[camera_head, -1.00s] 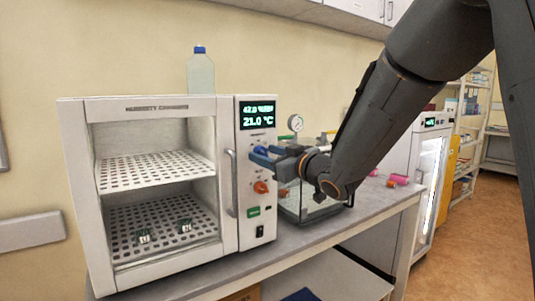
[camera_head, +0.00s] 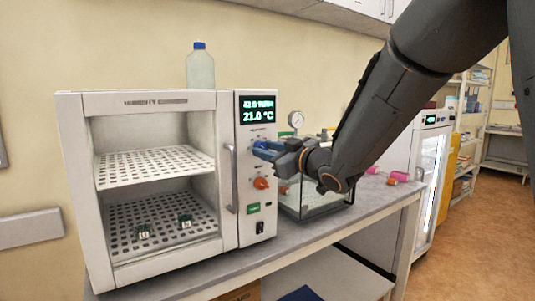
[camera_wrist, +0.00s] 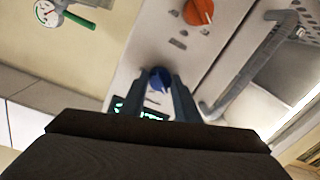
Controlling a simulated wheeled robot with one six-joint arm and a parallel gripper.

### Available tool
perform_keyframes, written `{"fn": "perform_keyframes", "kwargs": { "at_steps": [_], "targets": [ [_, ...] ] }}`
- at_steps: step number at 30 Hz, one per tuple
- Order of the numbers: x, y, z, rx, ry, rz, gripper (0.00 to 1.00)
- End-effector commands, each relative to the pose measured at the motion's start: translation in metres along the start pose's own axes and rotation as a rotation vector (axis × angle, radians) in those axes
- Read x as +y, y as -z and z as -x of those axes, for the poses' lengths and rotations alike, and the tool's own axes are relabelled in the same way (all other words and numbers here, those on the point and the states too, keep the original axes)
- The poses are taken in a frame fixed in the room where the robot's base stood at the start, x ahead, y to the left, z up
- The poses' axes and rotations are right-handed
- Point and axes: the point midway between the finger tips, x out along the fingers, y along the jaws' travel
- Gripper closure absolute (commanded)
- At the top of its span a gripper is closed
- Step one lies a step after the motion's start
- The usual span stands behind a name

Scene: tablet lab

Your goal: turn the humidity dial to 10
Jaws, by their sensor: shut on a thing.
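The humidity chamber (camera_head: 228,180) is a white cabinet with a control panel on its right side. Its display (camera_head: 257,108) reads about 42.0 for humidity and 21.0 °C. The blue dial (camera_wrist: 159,79) sits on the panel below the display, and my gripper's fingers are on either side of it. My gripper (camera_head: 262,150) reaches in from the right and is shut on the blue dial, which it mostly hides in the head view. An orange dial (camera_head: 261,183) is just below and also shows in the wrist view (camera_wrist: 198,12). The dial's pointer against its scale is too small to read.
The chamber's door handle (camera_head: 232,180) stands out left of the panel. A glass box with a pressure gauge (camera_head: 296,119) is behind my wrist at the right. A blue-capped bottle (camera_head: 200,70) stands on the chamber. Two small dark pieces lie on its lower shelf.

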Motion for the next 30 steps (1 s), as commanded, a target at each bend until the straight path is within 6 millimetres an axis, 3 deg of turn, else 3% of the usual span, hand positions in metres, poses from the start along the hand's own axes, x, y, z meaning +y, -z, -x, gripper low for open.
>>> {"fn": "perform_keyframes", "kwargs": {
  "at_steps": [18,30],
  "targets": [
    [0.0004,-0.0014,-0.0005,-0.031,0.005,0.493,0.94],
    [0.001,0.0003,-0.0001,-0.042,0.007,0.649,0.94]
  ]
}}
